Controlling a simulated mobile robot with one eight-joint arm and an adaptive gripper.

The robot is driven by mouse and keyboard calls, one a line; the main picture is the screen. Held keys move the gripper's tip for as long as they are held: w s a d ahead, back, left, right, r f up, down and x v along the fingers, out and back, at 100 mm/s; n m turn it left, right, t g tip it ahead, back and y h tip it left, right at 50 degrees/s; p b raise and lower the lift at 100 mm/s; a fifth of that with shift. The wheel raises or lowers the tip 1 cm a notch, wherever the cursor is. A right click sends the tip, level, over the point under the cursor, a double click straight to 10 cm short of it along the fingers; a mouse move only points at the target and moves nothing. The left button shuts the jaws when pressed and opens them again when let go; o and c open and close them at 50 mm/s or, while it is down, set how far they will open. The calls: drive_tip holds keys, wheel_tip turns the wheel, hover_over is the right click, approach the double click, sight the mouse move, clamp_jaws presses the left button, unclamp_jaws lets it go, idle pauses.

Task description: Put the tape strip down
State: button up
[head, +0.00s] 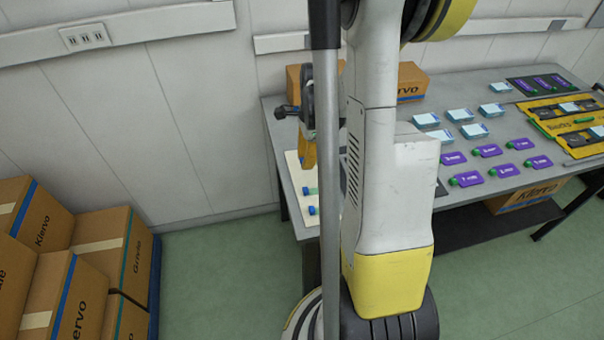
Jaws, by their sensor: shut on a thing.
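My gripper (308,168) is at the left end of the grey table, low over a cream board (293,173). Its dark wrist part and yellow-orange lower part show just left of my own column, which hides part of it. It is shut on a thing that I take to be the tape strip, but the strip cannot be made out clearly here. Small blue and green pieces (311,210) lie on the cream board below the gripper. I cannot tell whether the held strip touches the board.
More cartons (98,235) are stacked at left. Green floor between is clear.

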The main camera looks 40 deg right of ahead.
sight(302, 175)
drive_tip(key=shift+w+a+f, duration=0.2)
drive_tip(key=shift+a+f, duration=0.05)
drive_tip(key=shift+a, duration=0.05)
drive_tip(key=shift+f, duration=0.2)
drive_tip(key=shift+f+b, duration=0.95)
drive_tip(key=shift+f, duration=0.8)
drive_tip(key=shift+f+b, duration=0.3)
drive_tip(key=shift+f, duration=0.05)
drive_tip(key=o, duration=0.7)
